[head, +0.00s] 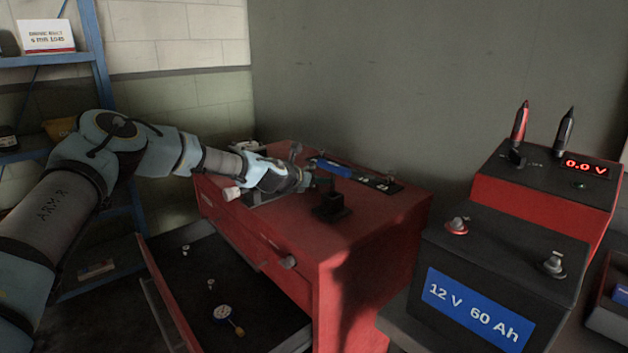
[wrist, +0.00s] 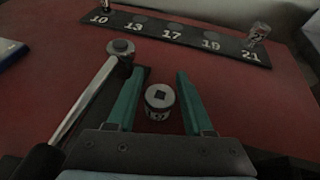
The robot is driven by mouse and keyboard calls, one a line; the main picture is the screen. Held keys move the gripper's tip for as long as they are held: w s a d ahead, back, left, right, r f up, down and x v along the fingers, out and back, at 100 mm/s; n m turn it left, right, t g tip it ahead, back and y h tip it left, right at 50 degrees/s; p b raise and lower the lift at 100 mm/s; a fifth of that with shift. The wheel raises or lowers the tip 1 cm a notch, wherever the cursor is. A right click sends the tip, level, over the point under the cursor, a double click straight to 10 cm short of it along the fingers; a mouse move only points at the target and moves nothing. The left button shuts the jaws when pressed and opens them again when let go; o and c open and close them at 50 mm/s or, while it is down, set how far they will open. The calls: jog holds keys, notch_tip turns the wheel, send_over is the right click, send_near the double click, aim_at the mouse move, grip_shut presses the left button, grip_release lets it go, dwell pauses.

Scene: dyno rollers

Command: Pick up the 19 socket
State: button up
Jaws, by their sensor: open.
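In the wrist view a short silver socket (wrist: 159,97) with a square hole stands upright on the red top, between the two green fingers of my gripper (wrist: 159,73). The fingers are open, with a gap on each side of it. A dark rail (wrist: 190,38) beyond is marked 10, 13, 17, 19 and 21. Sockets stand at 10 (wrist: 105,6) and 21 (wrist: 259,33); the 19 spot (wrist: 211,35) is empty. In the head view my gripper (head: 308,180) is low over the red cabinet.
A ratchet (wrist: 105,80) lies just left of my gripper. A black block (head: 332,207) stands on the red cabinet (head: 375,235). A battery (head: 500,270) stands at right.

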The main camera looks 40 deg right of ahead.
jog(key=shift+w+d+f, duration=0.1)
jog(key=shift+d+f, duration=0.15)
jog(key=shift+d, duration=0.2)
jog(key=shift+c, duration=0.3)
grip_shut()
